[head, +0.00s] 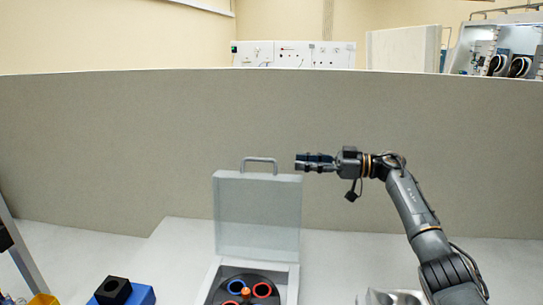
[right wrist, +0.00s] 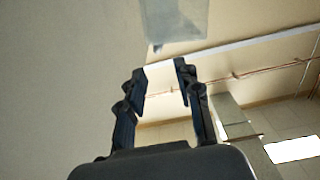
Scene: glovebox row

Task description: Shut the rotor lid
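The rotor lid (head: 257,222) is a pale translucent panel standing upright, open, at the back of the white rotor box (head: 292,282). A grey handle (head: 260,160) sits on its top edge. The dark rotor (head: 230,285) is uncovered, with blue and red rings and an orange knob. My right gripper (head: 299,162) points left, near the lid's top right corner, beside the handle. Whether it touches the lid is unclear. The right wrist view shows its fingers (right wrist: 160,88) apart with nothing between them, and a translucent panel (right wrist: 176,20) beyond, apparently the lid. My left gripper is not in view.
A grey partition (head: 110,150) stands behind the white table (head: 180,240). A black block (head: 113,290) on a blue base (head: 141,295) is at front left, with a yellow item (head: 44,299) beside it. A metal item (head: 395,297) is at front right.

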